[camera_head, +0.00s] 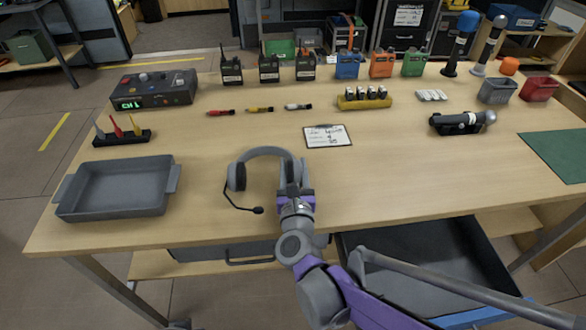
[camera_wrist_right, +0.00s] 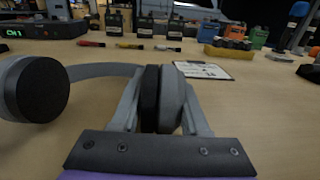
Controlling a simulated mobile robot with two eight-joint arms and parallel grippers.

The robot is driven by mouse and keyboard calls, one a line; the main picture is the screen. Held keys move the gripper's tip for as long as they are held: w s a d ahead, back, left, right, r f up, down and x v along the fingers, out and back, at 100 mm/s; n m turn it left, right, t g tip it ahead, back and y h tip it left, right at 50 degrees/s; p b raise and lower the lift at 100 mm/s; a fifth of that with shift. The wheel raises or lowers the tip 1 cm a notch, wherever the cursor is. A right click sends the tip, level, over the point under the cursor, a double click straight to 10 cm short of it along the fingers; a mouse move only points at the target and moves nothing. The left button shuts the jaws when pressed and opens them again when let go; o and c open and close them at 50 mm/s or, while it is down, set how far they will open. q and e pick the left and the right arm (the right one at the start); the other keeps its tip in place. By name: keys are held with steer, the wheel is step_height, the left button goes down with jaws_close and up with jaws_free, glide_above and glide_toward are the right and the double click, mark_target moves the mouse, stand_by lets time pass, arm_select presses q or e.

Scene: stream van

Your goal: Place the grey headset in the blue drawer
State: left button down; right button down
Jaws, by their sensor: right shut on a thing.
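In the right wrist view the ear cup (camera_wrist_right: 170,98) sits between the two fingers, and the other ear cup (camera_wrist_right: 36,90) hangs free at the left. I cannot tell whether the headset touches the table. The blue drawer (camera_head: 490,316) stands open below the table at the right, with a dark interior; my arm covers part of it. My left gripper is not in view.
A grey tray (camera_head: 118,212) stands at the left of the table. A clipboard (camera_head: 327,136) lies behind the headset. A grey drawer (camera_head: 228,252) is below the table's front edge. Radios, markers and a scanner-like device (camera_head: 462,122) stand further back. The table's front right is clear.

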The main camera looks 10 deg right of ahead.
steer(key=shift+f, duration=0.15)
steer(key=shift+c, duration=2)
jaws_free()
